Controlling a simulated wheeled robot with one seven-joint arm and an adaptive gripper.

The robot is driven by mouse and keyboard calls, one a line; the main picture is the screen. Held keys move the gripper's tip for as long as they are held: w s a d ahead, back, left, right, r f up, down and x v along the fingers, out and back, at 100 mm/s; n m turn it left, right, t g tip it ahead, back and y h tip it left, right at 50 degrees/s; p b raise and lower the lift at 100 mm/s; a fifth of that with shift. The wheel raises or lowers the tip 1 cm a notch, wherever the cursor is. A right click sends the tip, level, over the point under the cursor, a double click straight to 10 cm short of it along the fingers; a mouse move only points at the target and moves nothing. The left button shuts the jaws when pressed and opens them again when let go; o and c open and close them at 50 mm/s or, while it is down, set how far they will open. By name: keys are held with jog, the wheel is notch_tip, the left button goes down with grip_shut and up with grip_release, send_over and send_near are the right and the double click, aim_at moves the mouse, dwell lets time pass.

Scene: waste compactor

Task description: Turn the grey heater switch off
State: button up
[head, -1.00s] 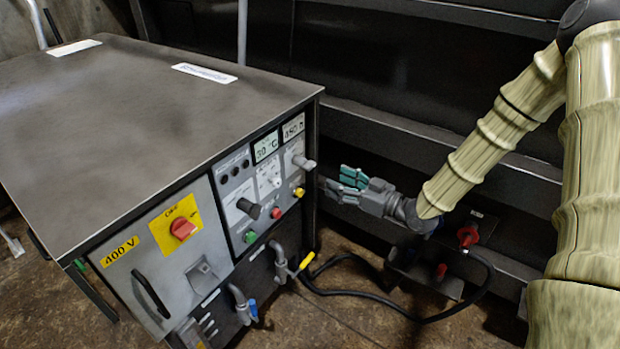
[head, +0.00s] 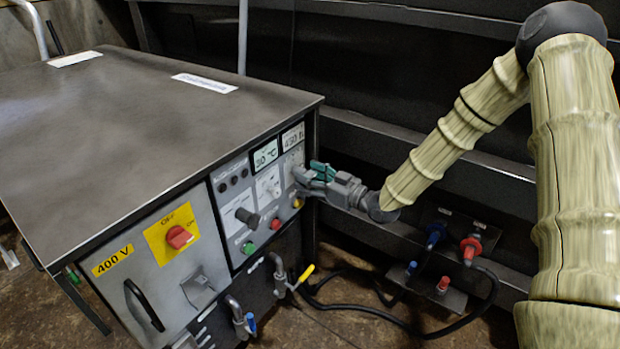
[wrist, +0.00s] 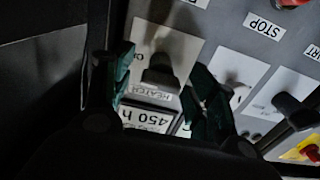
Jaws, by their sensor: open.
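The grey heater switch (wrist: 160,72) is a dark grey knob on a light plate in the wrist view, beside the upside-down 450 h display (wrist: 147,118). A partly covered label that seems to read HEATER is next to it. My gripper (head: 316,172) is at the right side of the control panel in the head view and hides much of the switch there. In the wrist view its green-padded fingers are open, one on each side of the switch. Gaps show between the switch and both fingers; I cannot tell the depth of the fingertips.
Near the switch are a black knob (head: 247,217), a red button (head: 276,224), a yellow button (head: 298,202) and a green button (head: 248,247). A red switch on yellow (head: 179,237) is further left. Cables and connectors (head: 470,248) lie right of the cabinet.

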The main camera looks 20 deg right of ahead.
jog(key=shift+w+a, duration=0.15)
jog(key=c, duration=1)
jog(key=shift+c, duration=0.2)
